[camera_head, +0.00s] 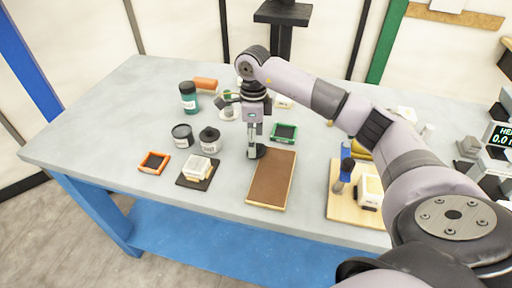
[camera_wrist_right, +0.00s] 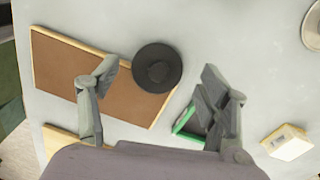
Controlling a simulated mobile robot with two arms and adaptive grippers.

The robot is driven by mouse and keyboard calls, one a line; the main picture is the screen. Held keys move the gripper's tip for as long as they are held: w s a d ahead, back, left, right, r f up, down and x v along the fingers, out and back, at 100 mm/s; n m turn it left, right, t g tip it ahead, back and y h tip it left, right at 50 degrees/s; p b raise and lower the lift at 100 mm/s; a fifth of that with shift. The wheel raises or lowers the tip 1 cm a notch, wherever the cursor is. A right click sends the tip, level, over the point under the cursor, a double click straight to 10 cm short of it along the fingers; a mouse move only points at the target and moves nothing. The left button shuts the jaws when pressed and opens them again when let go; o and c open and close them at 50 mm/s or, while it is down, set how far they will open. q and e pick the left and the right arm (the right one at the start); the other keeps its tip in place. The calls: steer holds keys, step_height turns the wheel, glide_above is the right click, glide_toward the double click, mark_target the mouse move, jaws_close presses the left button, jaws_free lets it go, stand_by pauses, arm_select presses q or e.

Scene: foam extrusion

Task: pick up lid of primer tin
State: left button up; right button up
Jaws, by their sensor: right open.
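A dark round lid with a central knob (camera_wrist_right: 157,68) lies between my right fingertips as seen in the right wrist view, overlapping a corner of the brown board. My right gripper (camera_head: 240,125) is open and empty above it, with one finger on each side. In the head view the gripper partly hides the dark lid (camera_head: 258,151). Two small labelled tins stand to the left: one with a dark top (camera_head: 182,134) and one with a dark knobbed lid (camera_head: 209,139). Their labels are too small to read, so I cannot tell which is the primer tin. My left gripper is not in view.
The brown board (camera_head: 270,180) lies beside the gripper, with a green tray (camera_head: 285,132) behind it. A dark mat with a pale block (camera_head: 197,169), an orange tray (camera_head: 154,162) and a teal jar (camera_head: 188,97) are to the left. The table's front left (camera_head: 110,150) is clear.

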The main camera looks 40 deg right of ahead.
steer(key=shift+s+a+f, duration=0.1)
steer(key=shift+f, duration=1.1)
steer(key=shift+c, duration=0.5)
steer(key=c, duration=0.8)
